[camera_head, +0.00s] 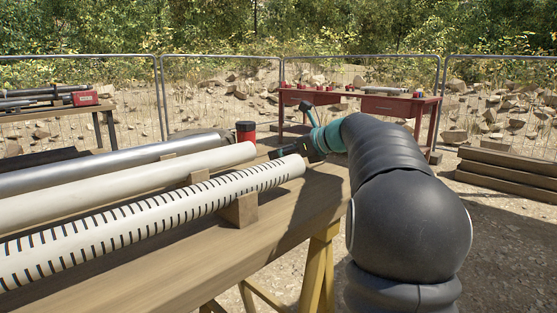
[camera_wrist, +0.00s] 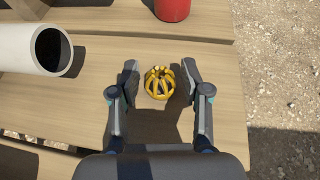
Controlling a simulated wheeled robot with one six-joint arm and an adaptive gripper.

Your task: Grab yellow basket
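The yellow basket (camera_wrist: 159,83) is a small round cage of curved yellow ribs, resting on the wooden table top in the wrist view. My gripper (camera_wrist: 157,82) is open, with one finger on each side of the basket and a visible gap at both sides. The basket appears between the fingertips, not gripped. In the head view, my gripper (camera_head: 301,149) is partly seen near the pipe ends at the table's far end, and the basket is hidden there.
A white pipe (camera_wrist: 30,48) with an open end lies left of the basket. A red container (camera_wrist: 172,9) stands beyond it. A black-striped pipe (camera_head: 150,222) rests on wooden blocks along the table (camera_head: 180,280). The table edge and gravel are at right. A red workbench (camera_head: 376,104) stands behind.

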